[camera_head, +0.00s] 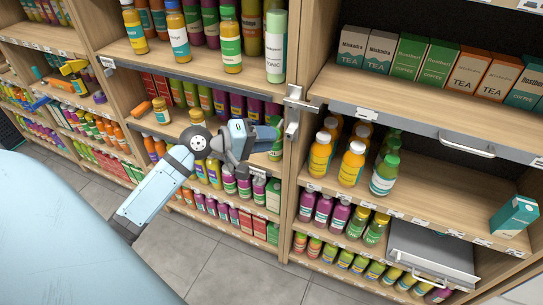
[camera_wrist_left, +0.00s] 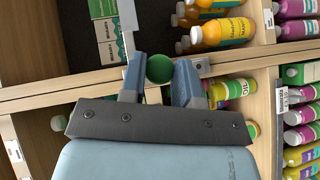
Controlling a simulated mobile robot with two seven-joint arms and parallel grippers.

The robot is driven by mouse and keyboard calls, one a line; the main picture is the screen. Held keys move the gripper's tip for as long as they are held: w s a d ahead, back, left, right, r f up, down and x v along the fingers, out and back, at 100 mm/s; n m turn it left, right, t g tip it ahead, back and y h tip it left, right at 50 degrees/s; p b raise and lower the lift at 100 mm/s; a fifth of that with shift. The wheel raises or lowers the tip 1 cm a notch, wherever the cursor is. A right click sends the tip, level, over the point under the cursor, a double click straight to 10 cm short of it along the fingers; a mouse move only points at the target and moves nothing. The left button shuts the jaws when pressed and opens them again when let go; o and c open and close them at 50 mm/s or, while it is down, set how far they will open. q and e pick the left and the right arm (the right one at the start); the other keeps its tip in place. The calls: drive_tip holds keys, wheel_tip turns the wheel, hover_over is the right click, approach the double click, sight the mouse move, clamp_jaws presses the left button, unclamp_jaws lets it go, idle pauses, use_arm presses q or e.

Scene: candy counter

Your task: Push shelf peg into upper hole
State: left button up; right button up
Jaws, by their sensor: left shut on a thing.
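My left gripper (camera_head: 272,138) is in front of the middle bay, just left of the wooden upright (camera_head: 292,170). In the left wrist view its two blue-grey fingers (camera_wrist_left: 159,85) are apart with a green round thing between them, which appears to be the shelf peg (camera_wrist_left: 158,68); its far end is hidden. An upper metal fitting (camera_head: 300,98) and a lower one (camera_head: 291,129) sit on the upright to the right of the gripper. I cannot make out the holes. My right gripper is not in view.
A shelf with a grey front edge (camera_head: 400,126) holds tea and coffee boxes (camera_head: 410,57). Below it stand orange bottles (camera_head: 320,154) and a green-capped bottle (camera_head: 384,175). Bottles fill the shelves behind my left gripper. The grey floor (camera_head: 235,275) in front is clear.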

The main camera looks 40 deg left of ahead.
use_arm(q)
drive_tip(key=shift+s+r, duration=0.25)
drive_tip(key=shift+r, duration=0.15)
drive_tip(key=shift+p, duration=0.3)
drive_tip(key=shift+w+a, duration=0.2)
drive_tip(key=shift+w, duration=0.35)
drive_tip(key=shift+w+a, duration=0.15)
drive_tip(key=shift+w, duration=0.4)
drive_tip(key=shift+w+a, duration=0.15)
drive_tip(key=shift+w, duration=0.55)
drive_tip(key=shift+w+a, duration=0.15)
drive_tip(key=shift+w, duration=0.55)
drive_tip(key=shift+w+a, duration=0.2)
drive_tip(key=shift+w, duration=0.65)
drive_tip(key=shift+w+a, duration=0.2)
drive_tip(key=shift+w, duration=0.65)
idle(0.5)
